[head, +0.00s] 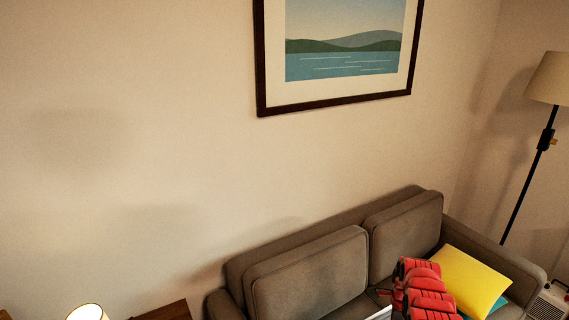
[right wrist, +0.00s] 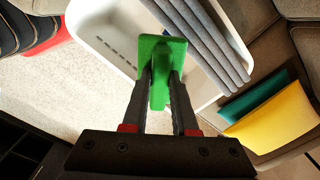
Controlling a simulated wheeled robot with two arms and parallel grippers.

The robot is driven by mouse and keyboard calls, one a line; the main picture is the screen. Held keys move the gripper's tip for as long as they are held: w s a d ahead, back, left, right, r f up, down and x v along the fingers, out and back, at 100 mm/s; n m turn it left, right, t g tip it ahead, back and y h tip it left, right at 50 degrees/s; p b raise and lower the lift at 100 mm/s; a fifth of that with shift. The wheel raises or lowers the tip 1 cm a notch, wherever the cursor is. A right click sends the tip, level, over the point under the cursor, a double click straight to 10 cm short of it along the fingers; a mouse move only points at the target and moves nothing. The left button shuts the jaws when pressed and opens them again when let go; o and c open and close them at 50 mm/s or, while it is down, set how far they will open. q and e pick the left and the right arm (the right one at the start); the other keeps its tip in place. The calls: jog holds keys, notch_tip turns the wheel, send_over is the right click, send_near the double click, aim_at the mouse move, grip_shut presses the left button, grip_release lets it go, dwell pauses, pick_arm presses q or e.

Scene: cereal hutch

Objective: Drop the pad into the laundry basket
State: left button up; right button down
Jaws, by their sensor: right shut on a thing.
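The green pad (right wrist: 160,48) is in the right wrist view, a flat plate with a raised grip part. My right gripper (right wrist: 161,78) is shut on that grip part, with one dark finger on each side. A white basket (right wrist: 92,40) with a row of slots in its wall lies beyond the pad. The pad overlaps the basket's opening in this view; its height above it is hard to tell. A small white edge at the bottom of the head view may be the same basket. My left gripper is not in view.
A yellow cushion (head: 466,280) and a teal cushion (right wrist: 256,94) rest on the grey sofa (head: 315,275). A floor lamp (head: 551,80) stands right. A small lit lamp (head: 88,313) is lower left.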

notch_tip(320, 180, down, 4)
jog(key=b, duration=0.3)
jog(key=shift+w+f+b, duration=0.1)
jog(key=shift+f+b, duration=0.3)
jog(key=shift+f, duration=0.05)
jog(key=shift+r, duration=0.15)
